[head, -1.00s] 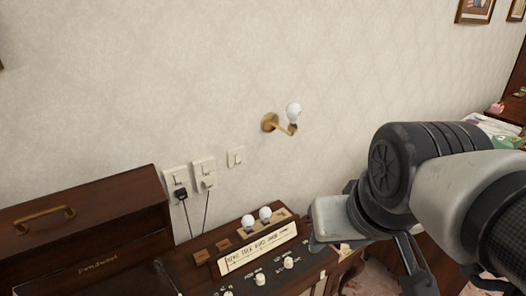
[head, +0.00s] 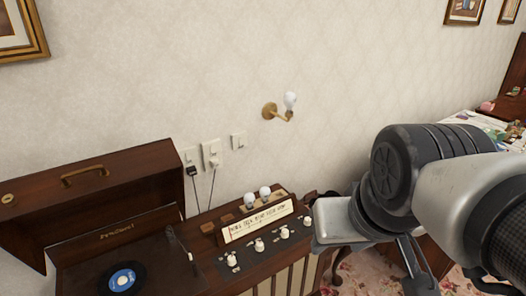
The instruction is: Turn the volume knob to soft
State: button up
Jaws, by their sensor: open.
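A row of several small white knobs sits on the dark front panel (head: 272,247) of a wooden radio and record player. The knobs run from one at the left (head: 232,260), past a second (head: 259,245) and a third (head: 284,233), to one at the right (head: 308,222). Their labels are too small to read, so I cannot tell which is the volume knob. My arm fills the right side. Part of my gripper (head: 412,268) shows low on the right, apart from the knobs. It is open; its fingertips are not clearly seen.
A cream dial strip (head: 257,222) and two white bulbs (head: 257,197) are above the knobs. A turntable with a record (head: 122,278) and a raised wooden lid (head: 100,200) are at left. Wall sockets with plugs (head: 212,155) and a wall lamp (head: 280,110) are behind.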

aim_at(285, 232)
jog(key=i+l+u, duration=0.1)
jog(key=i, duration=0.25)
jog(key=i+l+u, duration=0.1)
jog(key=i, duration=0.2)
jog(key=i+l+u, duration=0.2)
jog(key=l+u, duration=0.25)
jog(key=l, duration=0.15)
